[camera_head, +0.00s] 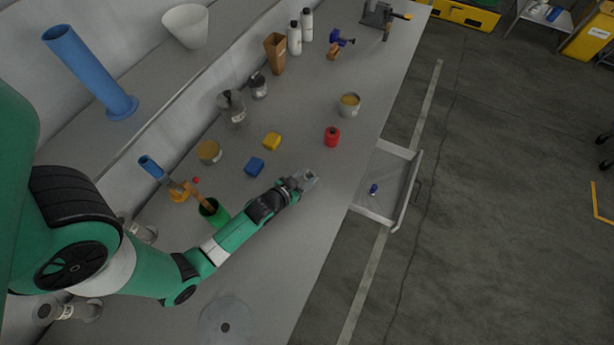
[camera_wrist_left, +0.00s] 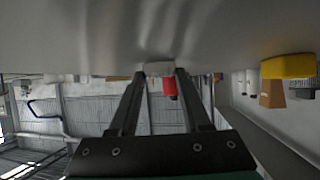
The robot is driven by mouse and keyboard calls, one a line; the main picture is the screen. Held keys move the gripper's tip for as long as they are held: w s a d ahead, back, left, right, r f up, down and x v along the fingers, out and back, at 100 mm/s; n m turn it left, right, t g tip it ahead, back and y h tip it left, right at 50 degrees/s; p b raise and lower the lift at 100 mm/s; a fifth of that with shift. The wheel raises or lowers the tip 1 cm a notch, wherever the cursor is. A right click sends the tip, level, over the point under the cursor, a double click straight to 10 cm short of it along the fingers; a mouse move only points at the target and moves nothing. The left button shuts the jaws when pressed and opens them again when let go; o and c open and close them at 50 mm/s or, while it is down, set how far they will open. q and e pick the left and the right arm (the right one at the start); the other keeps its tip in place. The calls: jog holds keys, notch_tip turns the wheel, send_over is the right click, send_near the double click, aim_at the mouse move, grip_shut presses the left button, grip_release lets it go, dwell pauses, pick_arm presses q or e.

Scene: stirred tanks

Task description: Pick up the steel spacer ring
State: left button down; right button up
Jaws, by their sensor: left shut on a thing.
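My left gripper (camera_head: 308,178) is low over the grey bench, near its right edge. In the left wrist view its two fingers (camera_wrist_left: 157,78) are closed in on a small pale grey piece, the steel spacer ring (camera_wrist_left: 158,69), held at the fingertips. The ring also shows as a small grey shape at the fingertips in the head view (camera_head: 311,174), partly hidden by the fingers. The wrist picture shows the bench surface (camera_wrist_left: 150,30) along its top, close to the ring; I cannot tell whether they touch. My right gripper is not in view.
A red container (camera_head: 332,138) stands beyond the gripper; a blue block (camera_head: 254,167) and yellow block (camera_head: 272,141) lie to its left. A green cup (camera_head: 213,213) stands by the arm. An open drawer (camera_head: 408,190) juts out right.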

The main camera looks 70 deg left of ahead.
aim_at(306, 174)
pick_arm(q)
jog(key=r, duration=0.2)
jog(key=d+r+p, duration=0.1)
jog(key=r, duration=0.1)
jog(key=shift+s+r, duration=0.1)
jog(key=s+d+r+p, duration=0.3)
jog(key=d+r+p, duration=0.3)
jog(key=d, duration=0.6)
notch_tip(306, 174, up, 3)
jog(key=shift+s+d+f, duration=0.15)
jog(key=shift+s+d, duration=0.05)
jog(key=shift+s, duration=0.15)
jog(key=shift+w+d, duration=0.1)
